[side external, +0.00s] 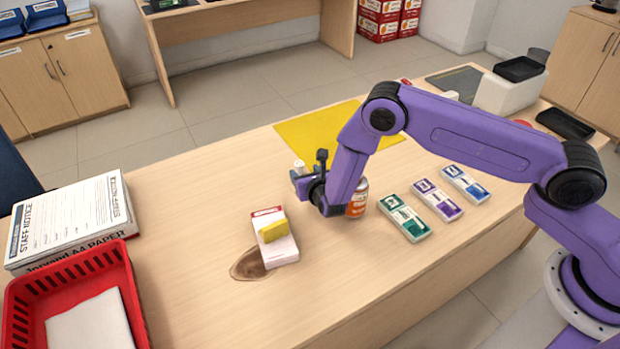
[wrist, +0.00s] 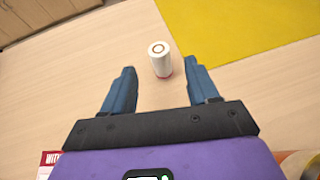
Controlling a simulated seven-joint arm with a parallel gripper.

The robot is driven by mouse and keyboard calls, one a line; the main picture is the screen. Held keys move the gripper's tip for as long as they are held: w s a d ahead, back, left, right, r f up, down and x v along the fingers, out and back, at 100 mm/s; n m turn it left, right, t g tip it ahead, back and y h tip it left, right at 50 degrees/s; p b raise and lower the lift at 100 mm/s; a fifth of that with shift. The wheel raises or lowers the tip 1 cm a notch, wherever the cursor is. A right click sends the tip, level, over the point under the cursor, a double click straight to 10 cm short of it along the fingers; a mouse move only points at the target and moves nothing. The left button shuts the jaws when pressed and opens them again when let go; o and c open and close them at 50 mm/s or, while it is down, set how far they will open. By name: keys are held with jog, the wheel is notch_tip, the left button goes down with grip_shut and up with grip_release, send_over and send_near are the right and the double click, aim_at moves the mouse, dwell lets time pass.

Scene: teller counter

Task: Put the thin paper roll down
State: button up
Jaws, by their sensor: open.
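The thin paper roll (wrist: 159,60) is white with a dark ring on top and a reddish band at its base. In the wrist view it stands upright on the bare counter, near the edge of the yellow mat. My gripper (wrist: 160,67) is open, its blue fingers apart on either side of the view, with the roll at or just past the fingertips and a gap on both sides. In the side view my gripper (side external: 301,181) is low over the counter and the roll is mostly hidden there.
An orange jar (side external: 357,198) stands close beside my gripper. The yellow mat (side external: 308,134) lies behind. Green (side external: 404,217), purple (side external: 437,199) and blue (side external: 465,184) packs lie to the right. A pale pack (side external: 282,250) with a yellow block lies in front; a red tray (side external: 20,312) is at left.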

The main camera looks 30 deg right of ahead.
jog(key=shift+v, duration=1.75)
jog(key=shift+r, duration=0.1)
